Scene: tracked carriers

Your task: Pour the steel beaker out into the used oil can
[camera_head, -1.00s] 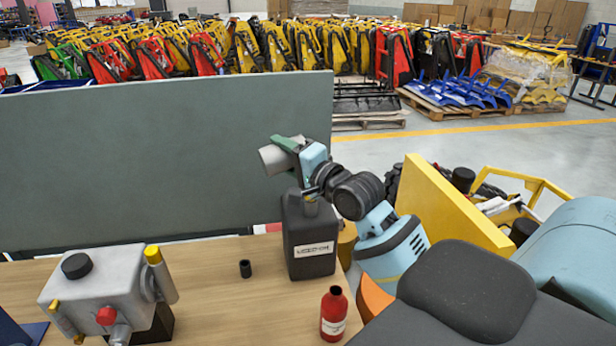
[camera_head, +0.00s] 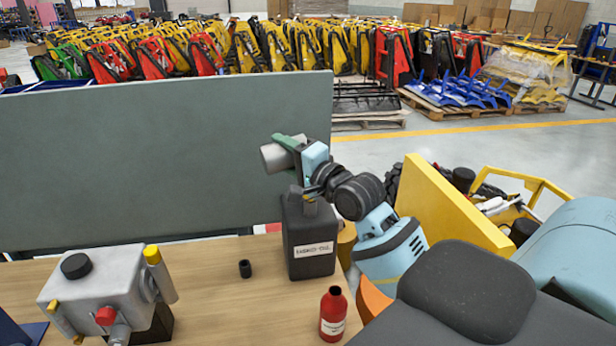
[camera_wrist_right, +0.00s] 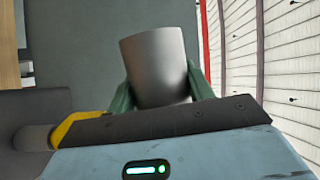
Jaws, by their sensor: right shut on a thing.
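My right gripper (camera_head: 289,148) has green fingers shut on the steel beaker (camera_head: 275,158). The beaker is a plain grey cylinder, held tilted well over, nearly on its side, above and slightly left of the used oil can's top. In the right wrist view the beaker (camera_wrist_right: 156,62) sits between the two green fingers (camera_wrist_right: 160,95). The used oil can (camera_head: 306,235) is a black canister with a white label, standing upright on the table. My wrist partly covers its top. The beaker's inside is hidden, and no stream shows. My left gripper is not in view.
A red bottle (camera_head: 333,316) stands in front of the can. A small black cup (camera_head: 245,268) is left of it. A grey metal unit (camera_head: 105,290) with coloured caps stands at the left of the wooden table (camera_head: 215,300). A grey-green panel (camera_head: 150,160) rises behind.

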